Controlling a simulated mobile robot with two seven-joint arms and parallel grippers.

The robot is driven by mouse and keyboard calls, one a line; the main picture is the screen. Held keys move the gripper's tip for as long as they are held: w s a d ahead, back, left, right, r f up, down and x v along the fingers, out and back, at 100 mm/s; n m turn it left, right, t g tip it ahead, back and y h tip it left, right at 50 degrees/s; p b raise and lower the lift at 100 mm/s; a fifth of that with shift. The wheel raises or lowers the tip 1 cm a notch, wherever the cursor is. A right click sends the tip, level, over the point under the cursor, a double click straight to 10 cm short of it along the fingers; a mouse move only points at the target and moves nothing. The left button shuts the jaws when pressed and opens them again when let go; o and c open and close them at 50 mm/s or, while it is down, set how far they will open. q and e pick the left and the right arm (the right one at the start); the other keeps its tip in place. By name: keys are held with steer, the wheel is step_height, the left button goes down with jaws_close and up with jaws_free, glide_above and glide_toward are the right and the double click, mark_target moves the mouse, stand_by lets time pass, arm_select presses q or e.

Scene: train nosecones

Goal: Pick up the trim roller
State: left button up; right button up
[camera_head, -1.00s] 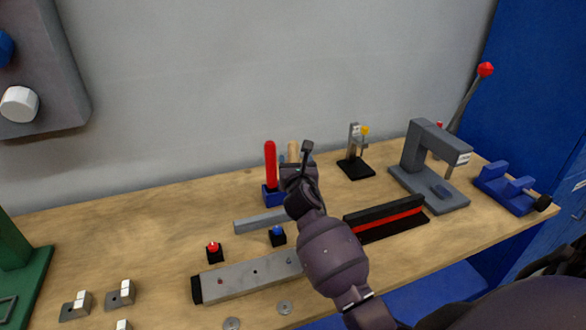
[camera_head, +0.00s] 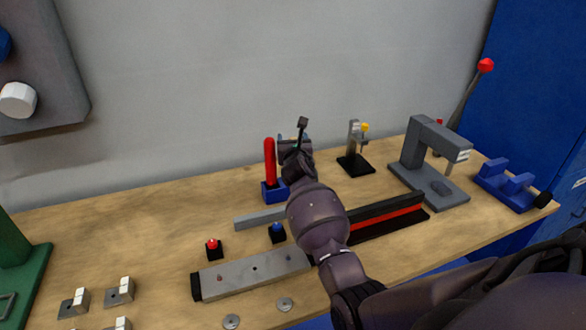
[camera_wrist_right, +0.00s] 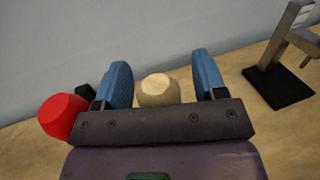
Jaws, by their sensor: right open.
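My right gripper (camera_head: 298,146) is over the blue holder (camera_head: 272,192) near the back wall. In the right wrist view its two blue fingers (camera_wrist_right: 163,78) are open, one on each side of a pale wooden handle end (camera_wrist_right: 158,90), with gaps visible on both sides. The wooden handle is hidden behind my gripper in the head view. A red handle (camera_head: 270,163) stands upright in the holder, left of the gripper; its red end also shows in the right wrist view (camera_wrist_right: 62,117). I cannot tell by shape which handle belongs to the trim roller. My left gripper is not in view.
A small black-based stand (camera_head: 355,164) is right of the gripper, with a grey press (camera_head: 430,150) beyond it. A black-and-red bar (camera_head: 388,219) and a grey bar (camera_head: 258,272) lie in front. Red and blue buttons (camera_head: 277,233) sit nearby. The wall is close behind.

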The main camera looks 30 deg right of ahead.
steer(key=c, duration=1.1)
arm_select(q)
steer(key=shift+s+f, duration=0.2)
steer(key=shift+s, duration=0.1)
arm_select(e)
steer(key=shift+o, duration=0.2)
steer(key=shift+r, duration=0.15)
